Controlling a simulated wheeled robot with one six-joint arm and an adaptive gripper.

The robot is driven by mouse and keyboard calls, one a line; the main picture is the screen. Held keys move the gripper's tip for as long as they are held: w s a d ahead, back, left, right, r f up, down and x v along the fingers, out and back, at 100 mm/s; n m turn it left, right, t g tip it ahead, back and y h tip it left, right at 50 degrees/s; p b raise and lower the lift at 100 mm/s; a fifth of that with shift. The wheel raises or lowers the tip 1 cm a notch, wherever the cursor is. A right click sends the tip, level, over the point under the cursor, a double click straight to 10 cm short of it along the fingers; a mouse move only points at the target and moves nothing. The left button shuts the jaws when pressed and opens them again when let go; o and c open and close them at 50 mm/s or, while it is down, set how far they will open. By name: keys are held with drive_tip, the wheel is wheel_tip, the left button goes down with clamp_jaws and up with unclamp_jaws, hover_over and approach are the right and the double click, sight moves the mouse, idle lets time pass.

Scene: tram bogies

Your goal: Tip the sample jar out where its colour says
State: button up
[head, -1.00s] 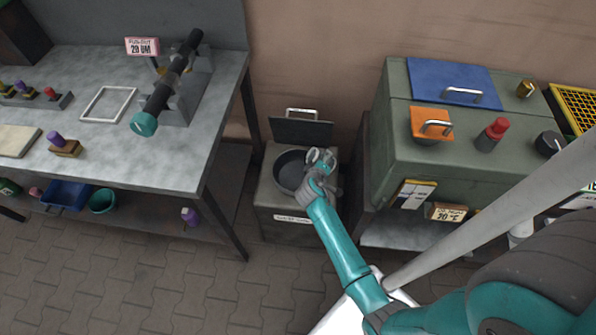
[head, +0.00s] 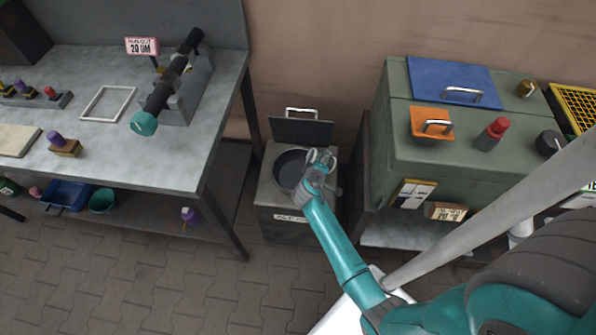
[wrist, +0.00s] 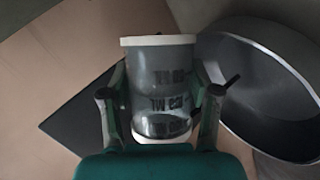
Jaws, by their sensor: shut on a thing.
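My gripper (head: 322,158) is shut on the sample jar, above the right part of an open bin. In the wrist view my gripper (wrist: 160,105) has its fingers on both sides of the jar (wrist: 158,80). The jar looks clear and grey with pale ends and blurred dark lettering; its contents and their colour cannot be made out. The bin (head: 268,195) is grey with a round dark opening (head: 288,170), a raised lid (head: 300,131) and a label too small to read. In the wrist view the round opening (wrist: 265,85) lies right of the jar.
A grey workbench (head: 165,155) with tools stands at the left. A green cabinet (head: 390,150) with a blue lid (head: 440,80) and an orange lid (head: 425,120) stands close at the right. Paved floor (head: 180,290) is clear in front.

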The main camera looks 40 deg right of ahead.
drive_tip(key=shift+f+n+g+h+p, duration=0.3)
drive_tip(key=shift+f+n+h+p, duration=0.1)
drive_tip(key=shift+n+h, duration=0.15)
idle(1.4)
drive_tip(key=shift+w+a+f+n+g+h, duration=0.35)
drive_tip(key=shift+w+a+n+g+h, duration=0.1)
drive_tip(key=shift+w+a+n, duration=0.25)
idle(0.9)
drive_tip(key=shift+w+f+n+g+h+p, duration=0.2)
drive_tip(key=shift+f+n+g+h+p, duration=0.05)
drive_tip(key=shift+f+n+h+p, duration=0.15)
idle(1.0)
